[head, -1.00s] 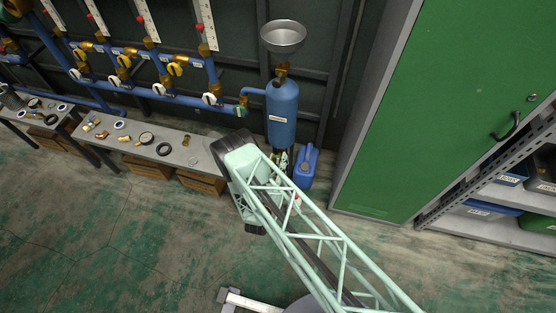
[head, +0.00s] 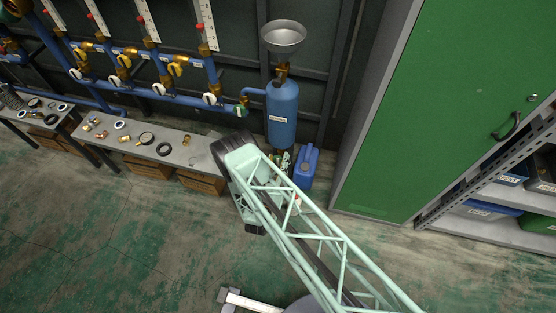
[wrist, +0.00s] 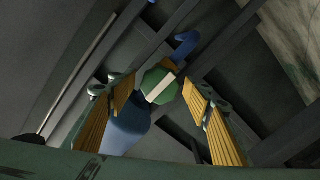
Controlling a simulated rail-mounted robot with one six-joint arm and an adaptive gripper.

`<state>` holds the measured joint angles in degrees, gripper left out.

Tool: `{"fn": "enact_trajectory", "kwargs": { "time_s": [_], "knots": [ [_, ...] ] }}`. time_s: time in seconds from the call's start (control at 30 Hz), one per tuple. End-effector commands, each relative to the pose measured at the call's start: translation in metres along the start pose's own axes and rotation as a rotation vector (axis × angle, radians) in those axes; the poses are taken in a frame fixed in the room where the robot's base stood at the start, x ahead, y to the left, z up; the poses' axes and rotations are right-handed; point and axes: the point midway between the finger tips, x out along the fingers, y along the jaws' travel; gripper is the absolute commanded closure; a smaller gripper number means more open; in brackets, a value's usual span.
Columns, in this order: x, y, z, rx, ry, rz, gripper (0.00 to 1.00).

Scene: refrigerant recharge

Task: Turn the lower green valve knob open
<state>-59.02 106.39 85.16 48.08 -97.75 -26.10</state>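In the wrist view, a green valve knob (wrist: 158,86) with a pale bar across its face is near the picture's middle. My gripper (wrist: 163,104) is open, its two orange-padded fingers spread to either side of the knob. I cannot tell whether either finger touches it. The blue tank (wrist: 126,132) shows behind the left finger. In the head view, the same blue tank (head: 282,112) stands upright with a funnel on top. My arm hides most of the area beneath the tank, so the gripper and lower knob are not clear there.
Another green valve (head: 241,109) sits on the blue pipe left of the tank. A blue jug (head: 306,166) stands right of my arm, close to it. A low bench (head: 200,158) with loose fittings is at left. A tall green cabinet (head: 430,110) bounds the right.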

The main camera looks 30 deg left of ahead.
Motion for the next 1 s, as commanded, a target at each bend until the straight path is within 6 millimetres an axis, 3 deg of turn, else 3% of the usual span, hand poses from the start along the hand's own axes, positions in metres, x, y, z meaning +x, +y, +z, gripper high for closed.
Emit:
{"fn": "enact_trajectory", "kwargs": {
  "time_s": [0.47,1.0],
  "knots": [
    [-0.009,-0.001,0.0,0.0,0.0,-0.002,0.54],
    [-0.066,-0.001,-0.001,-0.001,0.001,-0.002,0.54]
  ]
}}
